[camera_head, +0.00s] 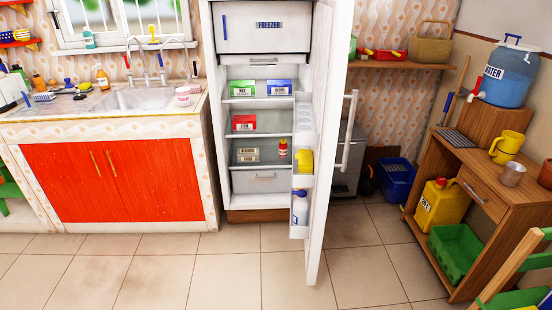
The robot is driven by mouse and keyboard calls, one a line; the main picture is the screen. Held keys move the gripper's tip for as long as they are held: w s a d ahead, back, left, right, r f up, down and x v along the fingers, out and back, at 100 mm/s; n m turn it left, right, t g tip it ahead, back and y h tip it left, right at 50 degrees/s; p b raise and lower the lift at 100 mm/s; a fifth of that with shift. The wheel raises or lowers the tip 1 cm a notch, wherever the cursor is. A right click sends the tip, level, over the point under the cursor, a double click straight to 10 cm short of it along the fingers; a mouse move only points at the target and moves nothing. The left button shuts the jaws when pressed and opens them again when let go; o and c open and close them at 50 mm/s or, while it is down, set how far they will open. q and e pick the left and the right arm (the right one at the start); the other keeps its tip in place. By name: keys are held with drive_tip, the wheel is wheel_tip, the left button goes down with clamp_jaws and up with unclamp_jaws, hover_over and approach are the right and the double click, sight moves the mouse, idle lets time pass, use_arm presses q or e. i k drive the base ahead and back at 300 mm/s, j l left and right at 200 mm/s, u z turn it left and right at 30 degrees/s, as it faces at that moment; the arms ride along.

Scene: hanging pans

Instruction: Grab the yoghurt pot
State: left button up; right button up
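Two small pink and white pots stand on the counter at the right of the sink; the nearer one (183,96) looks like a yoghurt pot, but its label is too small to read. The fridge (262,120) stands open, with its door (328,130) swung out to the right. On its shelves are a green carton (243,88), a blue carton (280,88), a red carton (244,123), a tan pack (248,154) and a small red and yellow container (283,147). Neither of my grippers is in view.
The open fridge door juts into the room. The sink (138,98) and orange-red cupboard doors (110,180) are at the left. A wooden table (520,205) with a blue water jug (507,75) stands at the right. The tiled floor in front is clear.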

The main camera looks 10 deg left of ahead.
sight(183, 94)
drive_tip(key=i+l+u, duration=0.5)
drive_tip(key=i+l, duration=0.2)
drive_tip(key=i+l+u, duration=0.25)
drive_tip(key=l, duration=0.25)
drive_tip(key=i+l+u, duration=0.2)
drive_tip(key=l, duration=0.3)
drive_tip(key=i+l, duration=0.25)
drive_tip(key=l, duration=0.15)
drive_tip(key=i+l, duration=0.25)
drive_tip(key=l, duration=0.15)
drive_tip(key=j, duration=0.35)
drive_tip(key=k+j, duration=0.1)
drive_tip(key=j, duration=0.25)
drive_tip(key=i+j, duration=0.1)
drive_tip(key=j, duration=0.35)
drive_tip(key=j+u, duration=0.15)
drive_tip(key=j, duration=0.3)
drive_tip(key=i+j, duration=0.2)
drive_tip(key=j, duration=0.2)
drive_tip(key=i+j+u, duration=0.15)
drive_tip(key=j, duration=0.7)
drive_tip(key=i+u, duration=0.05)
